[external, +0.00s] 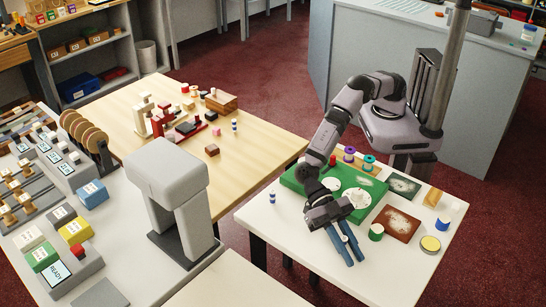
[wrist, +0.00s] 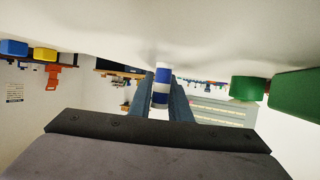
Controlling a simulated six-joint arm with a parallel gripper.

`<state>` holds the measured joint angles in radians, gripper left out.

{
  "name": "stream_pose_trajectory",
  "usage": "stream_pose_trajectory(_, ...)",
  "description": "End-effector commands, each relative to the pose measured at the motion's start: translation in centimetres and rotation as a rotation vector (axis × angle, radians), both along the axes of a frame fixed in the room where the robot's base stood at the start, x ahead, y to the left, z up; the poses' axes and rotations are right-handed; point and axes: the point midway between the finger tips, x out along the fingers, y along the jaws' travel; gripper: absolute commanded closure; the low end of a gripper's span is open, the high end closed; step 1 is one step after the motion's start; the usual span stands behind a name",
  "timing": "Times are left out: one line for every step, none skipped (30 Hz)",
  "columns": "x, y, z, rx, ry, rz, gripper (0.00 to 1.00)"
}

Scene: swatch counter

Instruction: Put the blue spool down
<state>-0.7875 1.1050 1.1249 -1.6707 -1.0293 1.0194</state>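The blue spool (wrist: 161,87) shows in the wrist view as a small blue-and-white banded cylinder. It sits between the two blue fingers of my gripper (wrist: 164,90), which meet its sides with no clear gap. One end is close to the pale surface at the top of the view, and I cannot tell whether it touches. In the external view my gripper (external: 355,262) is low over the front of the white table (external: 290,235), fingers pointing to the lower right. The spool is hard to make out between them there.
A green-and-white cylinder (external: 376,232) stands right of my gripper and also shows in the wrist view (wrist: 247,89). A green board (external: 377,192) lies behind. A small striped cylinder (external: 272,196) stands near the table's left edge. The front right has bare table.

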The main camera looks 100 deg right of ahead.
Motion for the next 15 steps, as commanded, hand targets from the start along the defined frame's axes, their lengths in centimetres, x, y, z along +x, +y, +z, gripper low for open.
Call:
stream_pose_trajectory(0.01, 0.01, 0.06, 0.000, 0.000, 0.000, 0.69)
stream_pose_trajectory(0.02, 0.01, 0.06, 0.000, 0.000, 0.000, 0.67)
stream_pose_trajectory(0.02, 0.01, 0.06, 0.000, 0.000, 0.000, 0.67)
stream_pose_trajectory(0.02, 0.01, 0.06, 0.000, 0.000, 0.000, 0.67)
stream_pose_trajectory(0.02, 0.01, 0.06, 0.000, 0.000, 0.000, 0.67)
stream_pose_trajectory(0.02, 0.02, 0.07, 0.000, 0.000, 0.000, 0.67)
stream_pose_trajectory(0.01, 0.01, 0.07, 0.000, 0.000, 0.000, 0.67)
stream_pose_trajectory(0.01, 0.00, 0.08, 0.000, 0.000, 0.000, 0.67)
stream_pose_trajectory(0.01, 0.01, 0.09, 0.000, 0.000, 0.000, 0.67)
stream_pose_trajectory(0.02, 0.01, 0.11, 0.000, -0.001, 0.000, 0.67)
stream_pose_trajectory(0.00, 0.01, 0.16, 0.000, -0.001, 0.000, 0.67)
stream_pose_trajectory(0.02, 0.01, 0.28, 0.001, 0.000, 0.000, 0.67)
stream_pose_trajectory(0.01, 0.02, 0.42, 0.001, 0.000, 0.000, 0.67)
stream_pose_trajectory(0.06, -0.05, 0.52, 0.001, -0.001, -0.001, 0.67)
stream_pose_trajectory(0.23, -0.31, 0.56, 0.002, -0.001, -0.001, 0.67)
